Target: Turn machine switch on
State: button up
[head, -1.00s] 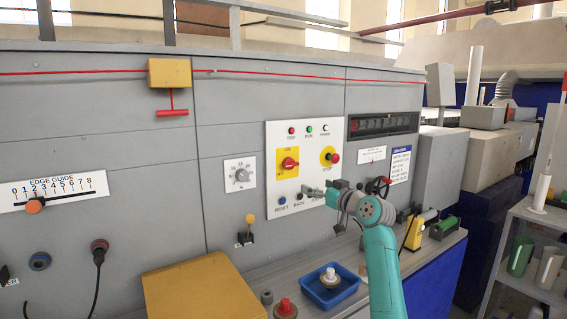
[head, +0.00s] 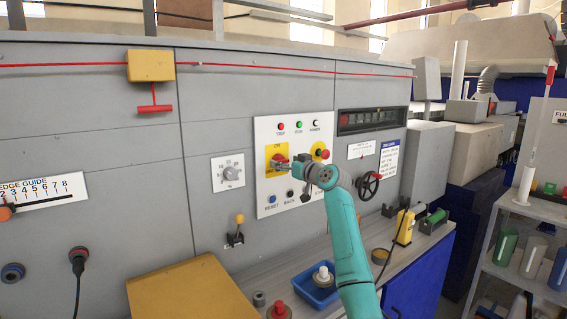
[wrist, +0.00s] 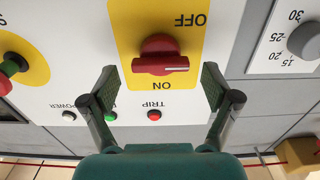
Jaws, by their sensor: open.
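The machine switch is a red rotary knob (head: 277,159) on a yellow plate, on the white control panel (head: 262,205). In the upside-down wrist view, the knob (wrist: 160,55) fills the middle of its yellow plate (wrist: 130,20). The OFF label is above it and the ON label below it. Its handle lies roughly crosswise, with a pale mark toward the right. My gripper (head: 292,165) is at the panel in front of the switch and partly covers it. In the wrist view, my gripper (wrist: 158,72) is open, with one finger on each side of the knob and gaps showing.
A red button on yellow (wrist: 14,66) is beside the switch. Trip, run and power lamps (head: 298,125) are above; small buttons (head: 272,199) are below. A grey dial (head: 230,173) is left, a handwheel (head: 368,185) right. A blue tray (head: 318,292) stands on the ledge below.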

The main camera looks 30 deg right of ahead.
jog(key=shift+w, duration=0.65)
jog(key=c, duration=1.2)
jog(key=shift+o, duration=0.3)
